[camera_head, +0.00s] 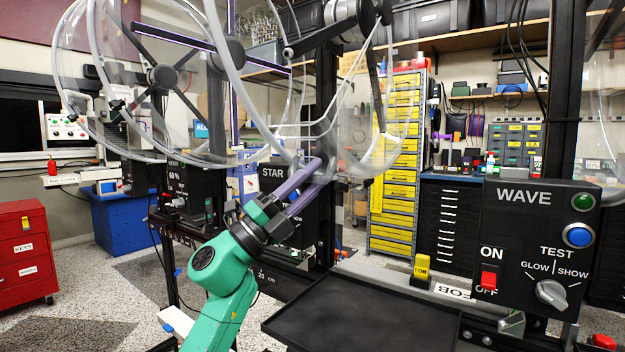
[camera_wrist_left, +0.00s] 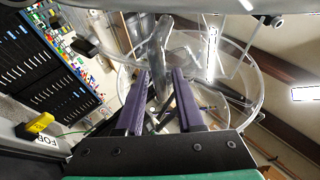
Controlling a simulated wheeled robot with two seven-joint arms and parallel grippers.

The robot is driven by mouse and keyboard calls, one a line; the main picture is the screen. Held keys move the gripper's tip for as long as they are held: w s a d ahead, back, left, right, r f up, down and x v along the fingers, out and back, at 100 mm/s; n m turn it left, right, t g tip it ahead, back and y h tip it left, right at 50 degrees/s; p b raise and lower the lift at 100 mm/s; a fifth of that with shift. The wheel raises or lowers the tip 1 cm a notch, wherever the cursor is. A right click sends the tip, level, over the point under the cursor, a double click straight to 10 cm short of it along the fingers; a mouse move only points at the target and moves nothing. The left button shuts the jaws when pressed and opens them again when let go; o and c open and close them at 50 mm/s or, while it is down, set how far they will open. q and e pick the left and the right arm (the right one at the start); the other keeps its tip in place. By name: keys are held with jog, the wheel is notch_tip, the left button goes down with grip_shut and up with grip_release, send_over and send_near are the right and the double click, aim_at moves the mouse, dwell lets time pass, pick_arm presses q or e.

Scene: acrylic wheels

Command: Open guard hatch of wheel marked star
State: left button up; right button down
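The box marked STAR (camera_head: 271,172) stands behind my left gripper, its front partly hidden by the gripper. Above it is a clear acrylic wheel with a dark hub (camera_head: 345,15). Clear curved guard parts (camera_head: 395,145) hang below the hub; I cannot tell the hatch edges apart from the wheel rim. My left gripper (camera_head: 312,182) has purple fingers and reaches up to the lower edge of the clear parts. In the left wrist view its fingers (camera_wrist_left: 160,100) are apart, with a clear grey tube-like part (camera_wrist_left: 160,55) appearing between or beyond them. Contact cannot be told. My right gripper is not in view.
A control box marked WAVE (camera_head: 525,195) stands at the right, with a red switch, a knob and two buttons. A yellow fob (camera_head: 422,268) stands by a black tray (camera_head: 365,310). Another clear wheel (camera_head: 165,75) is at the left. A dark post (camera_head: 326,120) rises behind the gripper.

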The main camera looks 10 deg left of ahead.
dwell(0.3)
pick_arm(q)
jog(key=shift+s+a+f, duration=0.15)
jog(key=shift+f, duration=0.05)
jog(key=b+v, duration=0.2)
jog(key=v, duration=1.2)
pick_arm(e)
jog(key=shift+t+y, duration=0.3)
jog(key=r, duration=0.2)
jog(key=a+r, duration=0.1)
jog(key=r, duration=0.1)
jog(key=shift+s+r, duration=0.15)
